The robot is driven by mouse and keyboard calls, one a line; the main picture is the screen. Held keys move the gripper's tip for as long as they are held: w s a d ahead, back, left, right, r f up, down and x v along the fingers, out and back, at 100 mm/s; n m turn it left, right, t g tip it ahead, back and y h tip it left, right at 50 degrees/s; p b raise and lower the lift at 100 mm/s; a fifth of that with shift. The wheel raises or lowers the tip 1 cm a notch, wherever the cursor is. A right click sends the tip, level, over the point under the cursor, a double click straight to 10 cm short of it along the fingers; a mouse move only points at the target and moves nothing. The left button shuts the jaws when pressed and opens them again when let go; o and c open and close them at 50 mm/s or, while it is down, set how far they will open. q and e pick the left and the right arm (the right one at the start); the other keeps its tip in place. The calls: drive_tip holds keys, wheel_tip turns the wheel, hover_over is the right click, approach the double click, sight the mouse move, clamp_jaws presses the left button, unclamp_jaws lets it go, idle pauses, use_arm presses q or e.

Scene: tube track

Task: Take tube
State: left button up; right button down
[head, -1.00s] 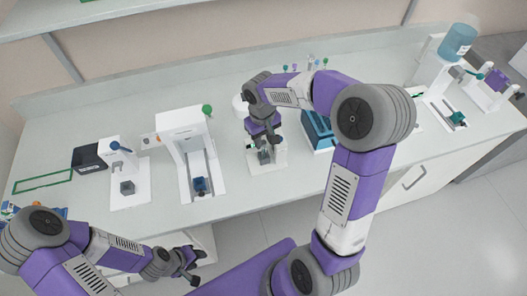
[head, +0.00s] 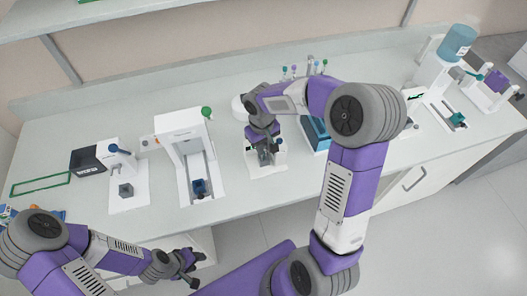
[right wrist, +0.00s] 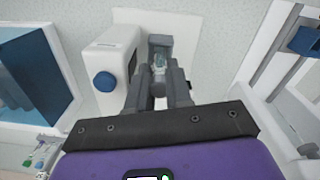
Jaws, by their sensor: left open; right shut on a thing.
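The tube (right wrist: 159,62) is a small clear piece between the fingertips of my right gripper, seen in the right wrist view. My right gripper (right wrist: 160,88) is shut on it, and the tube stands in or just over a grey holder (right wrist: 160,42) on a small white device (right wrist: 116,58) with a blue knob. In the head view my right gripper (head: 264,148) is over this white device (head: 276,168) at the middle of the bench, and the tube is too small to make out there. My left gripper (head: 190,280) is open and empty, low in front of the bench.
A dark box (head: 88,160) and a small white device (head: 124,178) are farther left.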

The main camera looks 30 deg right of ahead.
wheel_tip(320, 180, up, 10)
drive_tip(key=shift+p, duration=0.7)
